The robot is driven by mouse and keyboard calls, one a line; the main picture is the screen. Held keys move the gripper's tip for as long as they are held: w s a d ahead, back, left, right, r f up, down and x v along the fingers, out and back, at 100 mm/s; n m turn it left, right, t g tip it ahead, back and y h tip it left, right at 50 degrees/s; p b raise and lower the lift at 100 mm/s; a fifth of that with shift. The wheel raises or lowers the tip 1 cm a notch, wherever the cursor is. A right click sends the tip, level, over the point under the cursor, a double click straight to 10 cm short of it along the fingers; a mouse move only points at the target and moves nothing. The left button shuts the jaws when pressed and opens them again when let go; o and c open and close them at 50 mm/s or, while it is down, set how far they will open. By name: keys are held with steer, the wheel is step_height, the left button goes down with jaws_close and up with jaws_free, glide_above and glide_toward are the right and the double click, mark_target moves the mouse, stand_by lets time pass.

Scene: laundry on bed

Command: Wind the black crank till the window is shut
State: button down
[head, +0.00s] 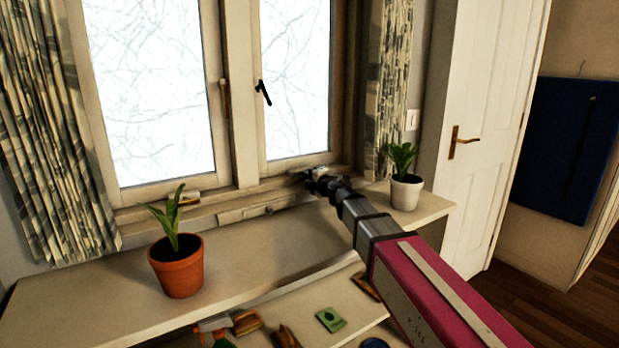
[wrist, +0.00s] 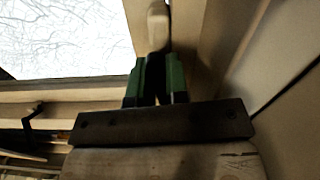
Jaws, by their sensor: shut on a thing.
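The window has a left pane (head: 150,95) and a right pane (head: 295,75). A small black bent piece (head: 263,92) shows against the right pane; I cannot tell whether it is the crank. My gripper (head: 312,177) is at the sill, by the right pane's lower right corner. I cannot tell whether this is part of the crank. Another black bracket-like piece (wrist: 32,115) shows at the left in the wrist view. Whether the right sash stands ajar is unclear.
A potted plant in terracotta (head: 177,265) stands on the ledge at left, and a white-potted plant (head: 405,190) stands close right of my gripper. Curtains (head: 50,130) hang at both sides. Small items, including a green packet (head: 330,319), lie below the ledge.

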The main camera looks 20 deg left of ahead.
steer(key=c, duration=1.1)
jaws_free()
steer(key=v, duration=1)
steer(key=shift+s+d, duration=0.2)
steer(key=shift+d, duration=0.15)
